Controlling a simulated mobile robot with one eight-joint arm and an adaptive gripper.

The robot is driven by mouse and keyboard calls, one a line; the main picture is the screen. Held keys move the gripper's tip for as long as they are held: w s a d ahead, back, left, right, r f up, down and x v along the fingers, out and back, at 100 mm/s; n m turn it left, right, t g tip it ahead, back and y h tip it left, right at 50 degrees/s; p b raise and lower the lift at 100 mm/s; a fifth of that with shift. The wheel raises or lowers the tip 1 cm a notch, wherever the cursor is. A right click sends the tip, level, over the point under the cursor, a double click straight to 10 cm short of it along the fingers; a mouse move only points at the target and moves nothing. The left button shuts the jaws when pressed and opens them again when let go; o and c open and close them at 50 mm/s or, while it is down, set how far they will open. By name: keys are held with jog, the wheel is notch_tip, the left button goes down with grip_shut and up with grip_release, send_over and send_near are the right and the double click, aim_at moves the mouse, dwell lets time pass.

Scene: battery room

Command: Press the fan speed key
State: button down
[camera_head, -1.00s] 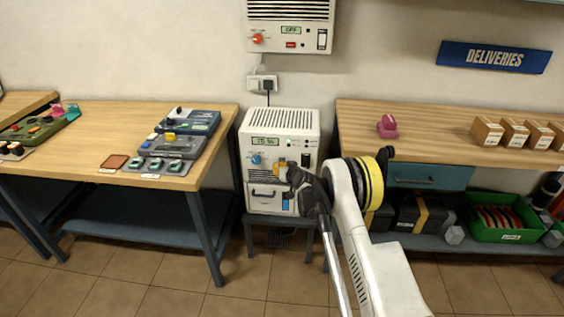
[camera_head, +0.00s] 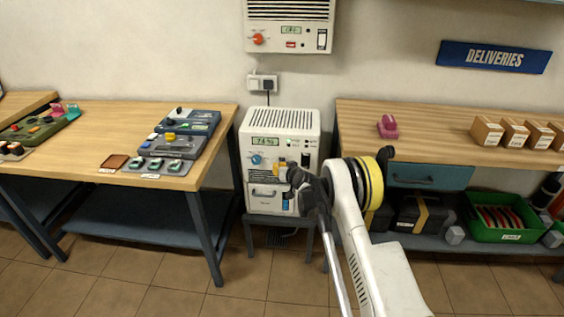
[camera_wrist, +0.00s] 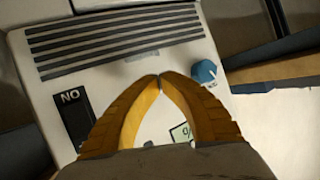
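In the wrist view the unit's front (camera_wrist: 140,72) appears upside down, with the blue knob (camera_wrist: 205,71) at right and the display (camera_wrist: 181,132) partly behind a finger. My gripper (camera_wrist: 160,78) has its yellow fingertips together, with nothing seen between them. The fingers hide the middle of the panel. I cannot make out the fan speed key or tell whether the fingertips touch the panel.
A black switch (camera_wrist: 76,115) marked ON is left of the fingers. A second white unit (camera_head: 290,30) with a red knob hangs above. The left bench (camera_head: 90,150) holds several control boxes; the right bench (camera_head: 440,135) holds a pink object and several cartons.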

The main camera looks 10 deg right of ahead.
jog(key=shift+w, duration=0.1)
jog(key=shift+w+d, duration=0.15)
jog(key=shift+w, duration=0.15)
jog(key=shift+w+d, duration=0.1)
jog(key=shift+w, duration=0.25)
dwell(0.7)
dwell(0.3)
jog(key=shift+s+a, duration=0.25)
jog(key=shift+s, duration=0.5)
jog(key=shift+s, duration=0.1)
jog(key=s, duration=0.1)
jog(key=s+a, duration=0.1)
jog(key=s, duration=0.2)
jog(key=shift+s+a, duration=0.25)
jog(key=shift+s, duration=0.05)
